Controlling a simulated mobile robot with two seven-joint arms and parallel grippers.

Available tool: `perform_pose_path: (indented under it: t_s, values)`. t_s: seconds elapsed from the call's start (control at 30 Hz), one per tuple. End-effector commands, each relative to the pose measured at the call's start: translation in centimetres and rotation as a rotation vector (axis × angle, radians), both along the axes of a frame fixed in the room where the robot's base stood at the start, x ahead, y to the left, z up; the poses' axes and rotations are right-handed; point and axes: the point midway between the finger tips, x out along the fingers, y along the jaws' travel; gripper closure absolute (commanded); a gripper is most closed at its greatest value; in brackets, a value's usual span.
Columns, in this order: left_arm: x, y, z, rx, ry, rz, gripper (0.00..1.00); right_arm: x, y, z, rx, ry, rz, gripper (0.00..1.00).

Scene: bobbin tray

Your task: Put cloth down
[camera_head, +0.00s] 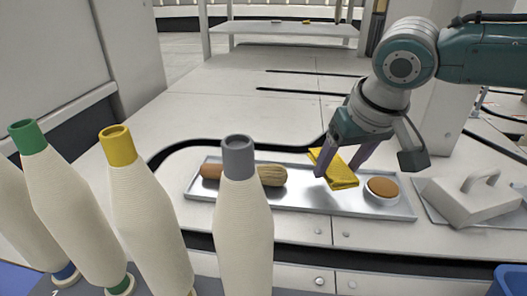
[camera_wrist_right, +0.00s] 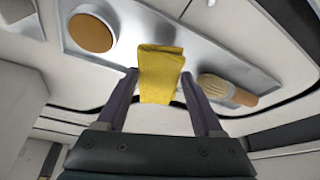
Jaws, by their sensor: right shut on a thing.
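A folded yellow cloth (camera_head: 335,169) is between the fingers of my right gripper (camera_head: 342,170), over the right half of a metal tray (camera_head: 300,200). In the right wrist view the cloth (camera_wrist_right: 161,75) sits between the two fingertips of the right gripper (camera_wrist_right: 160,82). The right gripper is shut on the cloth. The cloth looks tilted; I cannot tell for sure whether its lower edge touches the tray. My left gripper is not in view.
The tray holds a brush (camera_head: 271,175) and a small white bowl with brown contents (camera_head: 383,188). Several thread cones, one grey-topped (camera_head: 240,220), stand at the front left. A grey handled block (camera_head: 472,198) is right of the tray. The tabletop behind is clear.

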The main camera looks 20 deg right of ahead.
Motion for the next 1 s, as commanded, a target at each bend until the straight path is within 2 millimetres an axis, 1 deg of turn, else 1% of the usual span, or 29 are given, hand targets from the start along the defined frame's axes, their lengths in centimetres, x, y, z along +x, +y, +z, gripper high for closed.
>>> perform_pose_path:
  t_s: [0.13,0.3,0.37,0.57,0.73,0.77,1.0]
  values:
    - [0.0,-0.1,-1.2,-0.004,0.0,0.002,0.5,0.0,0.0,-1.5,0.001,0.0,0.0,1.0]
    - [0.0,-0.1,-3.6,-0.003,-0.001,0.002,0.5,0.0,0.0,-4.5,0.0,0.0,-0.001,1.0]
    - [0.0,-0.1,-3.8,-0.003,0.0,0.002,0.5,0.0,0.0,-4.7,0.001,-0.001,-0.001,1.0]
    - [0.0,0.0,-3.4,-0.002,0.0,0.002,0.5,0.0,0.0,-4.3,0.001,-0.001,-0.001,1.0]
    - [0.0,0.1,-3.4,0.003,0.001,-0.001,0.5,0.0,0.0,-4.7,-0.001,0.0,-0.001,1.0]
    - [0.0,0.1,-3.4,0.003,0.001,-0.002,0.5,0.0,0.0,-4.7,-0.001,0.0,-0.001,0.28]
    - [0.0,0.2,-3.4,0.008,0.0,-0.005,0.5,0.0,0.0,-4.7,0.0,0.0,0.0,0.02]
